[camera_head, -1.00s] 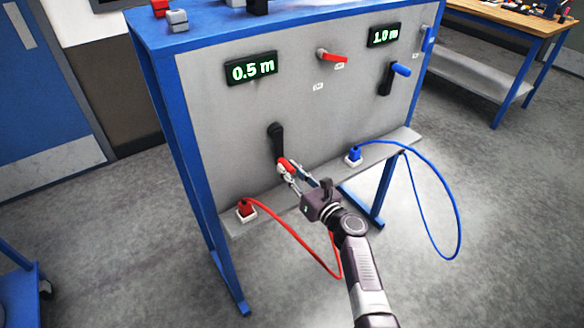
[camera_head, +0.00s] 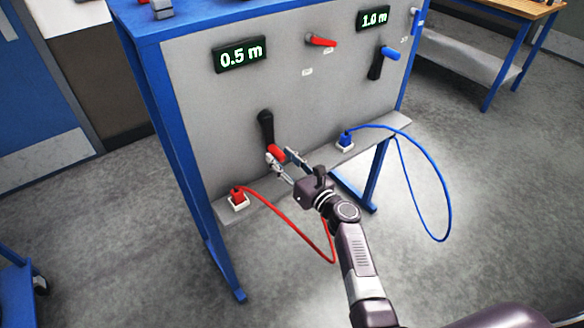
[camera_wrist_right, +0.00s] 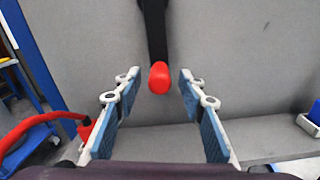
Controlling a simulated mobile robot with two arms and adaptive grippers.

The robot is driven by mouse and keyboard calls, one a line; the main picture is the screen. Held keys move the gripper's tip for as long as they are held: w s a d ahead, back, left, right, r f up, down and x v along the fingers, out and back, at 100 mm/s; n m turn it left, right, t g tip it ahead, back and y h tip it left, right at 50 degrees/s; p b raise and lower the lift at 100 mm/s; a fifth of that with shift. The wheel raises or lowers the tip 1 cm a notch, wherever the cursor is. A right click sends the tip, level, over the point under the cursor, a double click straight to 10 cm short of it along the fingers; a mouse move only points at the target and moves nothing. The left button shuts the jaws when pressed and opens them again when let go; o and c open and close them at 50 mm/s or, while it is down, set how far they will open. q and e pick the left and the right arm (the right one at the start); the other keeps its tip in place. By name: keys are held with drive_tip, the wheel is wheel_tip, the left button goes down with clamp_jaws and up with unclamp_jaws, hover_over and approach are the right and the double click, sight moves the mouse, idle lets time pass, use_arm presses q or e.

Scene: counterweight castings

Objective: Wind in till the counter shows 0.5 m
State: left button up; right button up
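The left counter (camera_head: 240,55) on the grey panel reads 0.5 m in green. Below it is a black crank (camera_head: 266,127) hanging down, with a red handle (camera_head: 276,151) at its lower end. The crank (camera_wrist_right: 156,30) and red handle (camera_wrist_right: 158,78) also show in the right wrist view. My right gripper (camera_head: 283,159) is open at the red handle. In the wrist view its fingertips (camera_wrist_right: 159,75) stand either side of the handle, with a gap on both sides. My left gripper is not in view.
A second counter (camera_head: 373,18) reads 1.0 m, above a black crank (camera_head: 376,66) with a blue handle. A red lever (camera_head: 321,41) sits between the counters. A red cable (camera_head: 290,222) and a blue cable (camera_head: 440,180) hang from sockets on the lower ledge. A workbench stands at right.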

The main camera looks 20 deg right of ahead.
drive_tip(key=v, duration=1.1)
drive_tip(key=shift+s, duration=0.25)
drive_tip(key=s+a+f+n+g+h, duration=0.1)
drive_tip(key=s+f+n+g, duration=0.25)
drive_tip(key=f, duration=0.75)
drive_tip(key=s+a+f+n+g, duration=0.25)
drive_tip(key=f+n, duration=0.25)
drive_tip(key=f, duration=0.5)
drive_tip(key=s+f+n+g+h, duration=0.2)
drive_tip(key=s+f+n+g, duration=0.2)
drive_tip(key=s+f+n, duration=0.7)
drive_tip(key=s+d+f+n+g+h, duration=0.1)
drive_tip(key=s+f+n, duration=0.4)
drive_tip(key=s, duration=0.6)
drive_tip(key=s+d+f+n+g+h, duration=0.1)
drive_tip(key=s+d+f+n+g, duration=0.2)
drive_tip(key=s+f+n, duration=0.3)
drive_tip(key=s+d+f+n+g+h, duration=0.1)
drive_tip(key=s+f+n, duration=0.5)
drive_tip(key=s, duration=1)
wheel_tip(320, 180, down, 2)
drive_tip(key=d+g, duration=0.1)
drive_tip(key=d, duration=0.1)
drive_tip(key=shift+s+d, duration=0.2)
drive_tip(key=shift+d, duration=0.1)
